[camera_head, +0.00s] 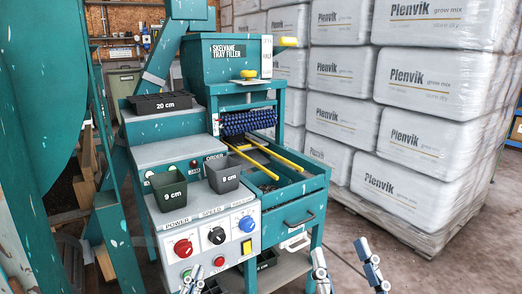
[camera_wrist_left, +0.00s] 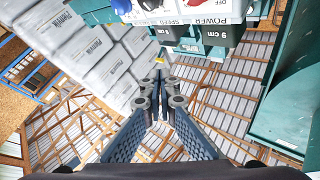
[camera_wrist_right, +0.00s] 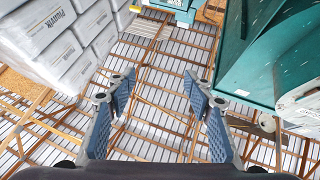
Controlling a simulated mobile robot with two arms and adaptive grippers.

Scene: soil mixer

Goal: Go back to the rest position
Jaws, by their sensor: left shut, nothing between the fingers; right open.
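My left gripper (camera_head: 193,280) is at the bottom edge of the head view, in front of the control panel (camera_head: 206,236). In the left wrist view its fingers (camera_wrist_left: 160,92) are together with nothing between them. My right gripper (camera_head: 346,266) is lower right of the machine in the head view, its two fingers apart. In the right wrist view the fingers (camera_wrist_right: 158,84) are spread and empty. Both grippers are clear of any object. The arms behind them are mostly out of the head view.
The teal tray filler (camera_head: 205,62) stands ahead with a black 20 cm tray (camera_head: 160,104), a green 9 cm pot (camera_head: 168,191) and a grey 8 cm pot (camera_head: 222,174) on it. Wrapped Plenvik bags (camera_head: 423,82) are stacked at right. Floor at lower right is clear.

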